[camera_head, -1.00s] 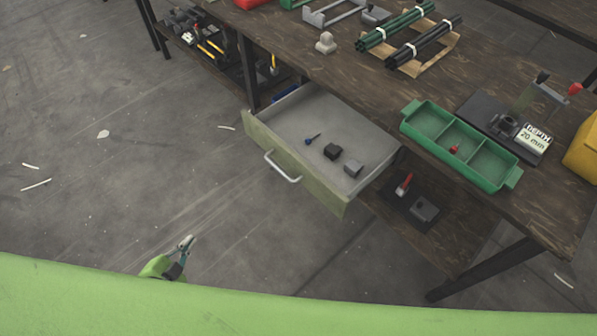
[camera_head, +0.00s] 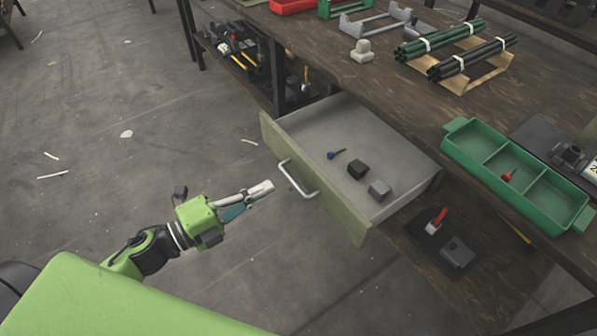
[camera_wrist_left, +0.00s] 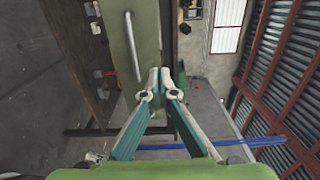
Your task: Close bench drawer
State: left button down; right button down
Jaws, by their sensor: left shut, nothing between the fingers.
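The bench drawer (camera_head: 318,185) stands pulled out from under the bench top. It has a pale green front, a grey inside and a light bar handle (camera_head: 297,180). My right gripper is not in view.
The wooden bench top (camera_head: 400,100) carries a green divided tray (camera_head: 515,175) and bundled dark rods (camera_head: 470,58). A lower shelf holds a red-handled tool (camera_head: 437,220). Open concrete floor (camera_head: 90,130) lies left of the drawer.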

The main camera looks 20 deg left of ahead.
aim_at(309, 166)
pick_arm(q)
jog(key=shift+x, duration=4.65)
